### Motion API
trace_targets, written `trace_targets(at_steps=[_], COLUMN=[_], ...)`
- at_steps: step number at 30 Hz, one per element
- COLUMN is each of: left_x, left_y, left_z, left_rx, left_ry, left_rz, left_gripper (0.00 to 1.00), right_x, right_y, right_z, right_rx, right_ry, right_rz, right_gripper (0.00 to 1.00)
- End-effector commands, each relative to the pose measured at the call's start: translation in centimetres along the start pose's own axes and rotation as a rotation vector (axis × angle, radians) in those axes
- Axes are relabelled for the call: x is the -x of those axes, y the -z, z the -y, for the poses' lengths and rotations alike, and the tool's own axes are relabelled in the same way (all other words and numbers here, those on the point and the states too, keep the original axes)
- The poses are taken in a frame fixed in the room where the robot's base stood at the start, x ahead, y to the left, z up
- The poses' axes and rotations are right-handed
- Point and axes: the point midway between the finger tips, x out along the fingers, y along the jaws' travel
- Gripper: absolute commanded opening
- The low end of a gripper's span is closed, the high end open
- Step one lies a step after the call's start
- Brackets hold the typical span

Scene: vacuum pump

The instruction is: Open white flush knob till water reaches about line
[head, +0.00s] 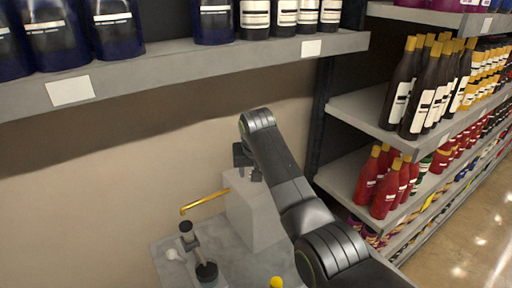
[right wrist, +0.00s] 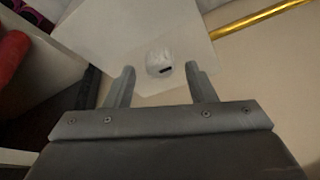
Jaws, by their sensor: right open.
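A small round white knob (right wrist: 158,62) with a dark slot shows in the right wrist view against a pale block (right wrist: 140,25). It lies ahead of and between the two fingertips of my right gripper (right wrist: 160,78), which is open and empty. Whether a finger touches it I cannot tell. In the head view the right gripper (head: 246,163) hangs at the top of the pale block (head: 255,212), and the knob cannot be made out there. A gold pipe (head: 205,201) sticks out left from the block. No water or line is visible. My left gripper is not in view.
The block stands on a grey slab (head: 165,247) with a dark-topped fitting (head: 187,230), a white rounded piece (head: 172,254), a black cylinder (head: 207,271) and a yellow cap (head: 276,283). A shelf (head: 200,62) with containers hangs above. Bottle shelves (head: 350,107) stand at right.

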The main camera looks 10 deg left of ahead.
Motion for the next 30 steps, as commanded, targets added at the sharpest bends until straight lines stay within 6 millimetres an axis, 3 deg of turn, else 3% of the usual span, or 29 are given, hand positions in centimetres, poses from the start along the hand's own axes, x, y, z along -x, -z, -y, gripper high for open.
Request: trace_targets(at_steps=[5, 17, 18, 24, 30], left_x=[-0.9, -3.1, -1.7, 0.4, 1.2], left_y=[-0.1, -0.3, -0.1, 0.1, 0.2], left_z=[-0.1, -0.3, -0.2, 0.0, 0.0], left_rx=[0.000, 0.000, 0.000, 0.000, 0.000], left_ry=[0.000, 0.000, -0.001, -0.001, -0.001], left_rz=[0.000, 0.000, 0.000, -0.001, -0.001], left_gripper=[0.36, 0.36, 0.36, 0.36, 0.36], right_x=[3.1, 13.0, 13.9, 15.2, 15.8], right_y=[0.0, 0.0, 0.1, 0.1, 0.0], right_z=[0.1, 0.0, 0.1, 0.0, 0.0], right_rx=[0.000, 0.001, 0.001, -0.001, 0.000], right_ry=[0.002, -0.001, 0.001, 0.001, 0.001], right_rz=[-0.007, -0.008, -0.001, 0.000, 0.000], right_gripper=[0.50, 0.50, 0.50, 0.50, 0.50])
